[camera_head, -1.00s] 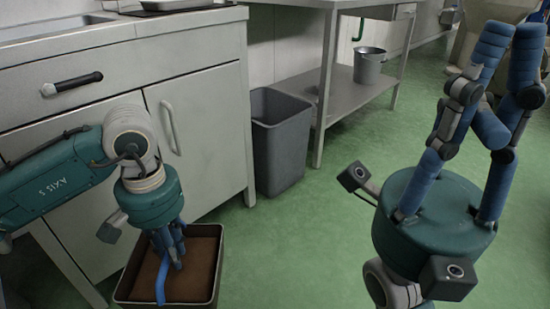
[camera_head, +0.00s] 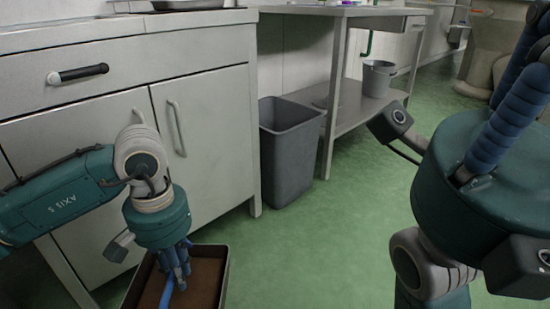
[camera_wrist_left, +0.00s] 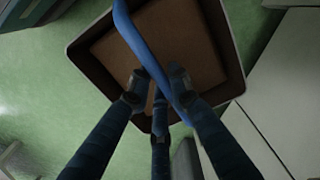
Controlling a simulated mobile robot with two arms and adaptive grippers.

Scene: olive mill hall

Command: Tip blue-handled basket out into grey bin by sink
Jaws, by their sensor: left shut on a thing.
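The blue-handled basket (camera_head: 224,262) is a dark, square-rimmed box with a brown inside, at the bottom of the head view. It looks upright. Its blue handle (camera_wrist_left: 138,42) crosses over the top in the left wrist view. My left gripper (camera_head: 176,278) is shut on the handle from above; its fingers (camera_wrist_left: 160,92) close around it in the wrist view. The grey bin (camera_head: 290,148) stands on the floor beside the cabinet, beyond and to the right of the basket. Its mouth faces up. My right gripper (camera_head: 510,110) is at the right edge, partly cut off, its fingertips out of frame.
A grey cabinet (camera_head: 205,100) with drawer and door handles stands left of the bin. A metal table with a low shelf (camera_head: 350,110) stands right of it, carrying a small bucket (camera_head: 378,78). Green floor (camera_head: 330,240) is clear in front of the bin.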

